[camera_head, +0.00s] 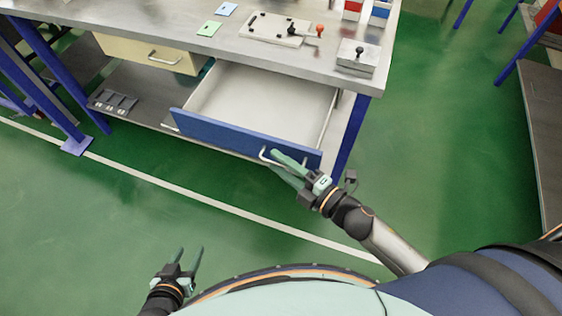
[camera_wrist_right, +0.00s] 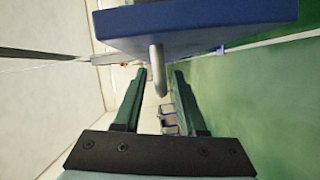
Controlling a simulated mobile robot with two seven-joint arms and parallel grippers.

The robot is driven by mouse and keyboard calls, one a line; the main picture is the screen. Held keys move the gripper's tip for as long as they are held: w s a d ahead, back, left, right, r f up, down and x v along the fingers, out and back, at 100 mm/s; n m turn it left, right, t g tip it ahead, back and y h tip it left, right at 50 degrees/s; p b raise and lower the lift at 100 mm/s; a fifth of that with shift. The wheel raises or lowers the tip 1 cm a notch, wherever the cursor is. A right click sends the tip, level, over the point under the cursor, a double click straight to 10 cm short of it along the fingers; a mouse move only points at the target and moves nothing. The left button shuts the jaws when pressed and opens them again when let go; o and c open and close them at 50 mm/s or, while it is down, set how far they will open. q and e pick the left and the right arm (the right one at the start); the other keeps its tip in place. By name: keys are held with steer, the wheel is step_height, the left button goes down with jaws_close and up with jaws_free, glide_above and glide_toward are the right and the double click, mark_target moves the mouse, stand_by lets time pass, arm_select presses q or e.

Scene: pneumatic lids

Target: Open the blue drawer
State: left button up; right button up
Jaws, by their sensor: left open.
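The blue drawer (camera_head: 235,134) is pulled well out of the workbench, and its pale, empty inside shows in the head view. Its metal handle (camera_head: 264,155) is on the blue front panel, partly hidden by my right gripper (camera_head: 273,161). In the right wrist view, the handle (camera_wrist_right: 158,68) stands between the two green fingers of my right gripper (camera_wrist_right: 156,88), with gaps on both sides. The right gripper is open around the handle. My left gripper (camera_head: 189,250) is open and empty, low at the left, away from the bench.
A cream drawer (camera_head: 150,54) is shut left of the blue one. The bench top (camera_head: 120,12) carries a plate with a red-knobbed lever (camera_head: 319,30) and a metal block with a black knob (camera_head: 357,56). Green floor (camera_head: 120,190) in front is clear.

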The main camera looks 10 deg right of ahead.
steer(key=shift+s, duration=0.1)
stand_by(0.3)
steer(key=b+v, duration=0.1)
steer(key=v, duration=1.1)
steer(key=shift+s, duration=0.15)
steer(key=w+d+f+m+h+p, duration=0.2)
steer(key=d+f+m+h+p, duration=0.25)
steer(key=m, duration=0.85)
steer(key=s+a+f+m+g+h, duration=0.2)
steer(key=s+a+f+m+g, duration=0.1)
steer(key=f+m+g, duration=0.2)
steer(key=f+m, duration=0.2)
steer(key=shift+a+m+h, duration=0.3)
steer(key=shift+h, duration=0.05)
